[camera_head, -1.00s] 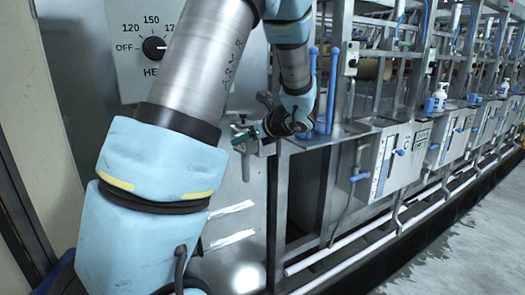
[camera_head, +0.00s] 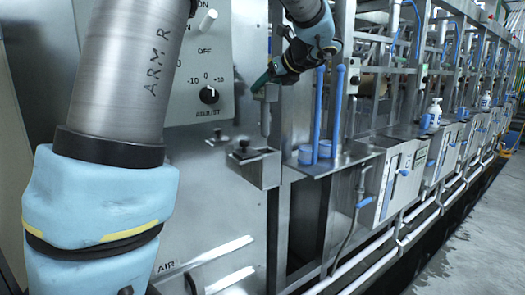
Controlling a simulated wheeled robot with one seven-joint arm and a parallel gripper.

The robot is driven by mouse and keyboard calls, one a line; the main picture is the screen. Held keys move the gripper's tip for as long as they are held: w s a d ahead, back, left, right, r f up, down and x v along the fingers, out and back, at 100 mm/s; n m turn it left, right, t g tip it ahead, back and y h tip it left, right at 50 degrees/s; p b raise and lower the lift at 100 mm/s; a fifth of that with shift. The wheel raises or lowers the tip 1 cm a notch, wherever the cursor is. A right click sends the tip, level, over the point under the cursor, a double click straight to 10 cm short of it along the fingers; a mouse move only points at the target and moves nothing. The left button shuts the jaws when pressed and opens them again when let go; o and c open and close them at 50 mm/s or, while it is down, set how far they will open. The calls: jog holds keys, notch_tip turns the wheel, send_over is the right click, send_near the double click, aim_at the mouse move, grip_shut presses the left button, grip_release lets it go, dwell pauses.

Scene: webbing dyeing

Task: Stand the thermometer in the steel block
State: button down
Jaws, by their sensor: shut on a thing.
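The steel block (camera_head: 262,172) juts from the front of the grey machine panel, with a dark knob on its left side. My gripper (camera_head: 268,86) is above the block, shut on the thermometer (camera_head: 265,120). The thermometer shows as a slim grey stem hanging nearly upright below the fingers. Its lower end is a little above the block's top and looks apart from it. Its upper part is hidden by the gripper. I cannot make out the hole in the block.
Two blue upright handles (camera_head: 318,112) stand on a steel ledge (camera_head: 350,157) right of the block. A control panel with a black dial (camera_head: 209,94) is to the left. White boxes with blue handles (camera_head: 397,175) line the machine to the right. The open floor (camera_head: 445,245) is at lower right.

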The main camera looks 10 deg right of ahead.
aim_at(268, 134)
notch_tip(268, 134, down, 14)
jog(key=shift+f+p, duration=0.15)
jog(key=shift+p, duration=0.5)
jog(key=shift+f, duration=0.2)
jog(key=shift+c, duration=1)
grip_release()
jog(key=shift+r, duration=0.15)
jog(key=shift+s+r, duration=0.1)
jog(key=b+v, duration=0.2)
jog(key=v, duration=0.9)
jog(key=shift+s, duration=0.3)
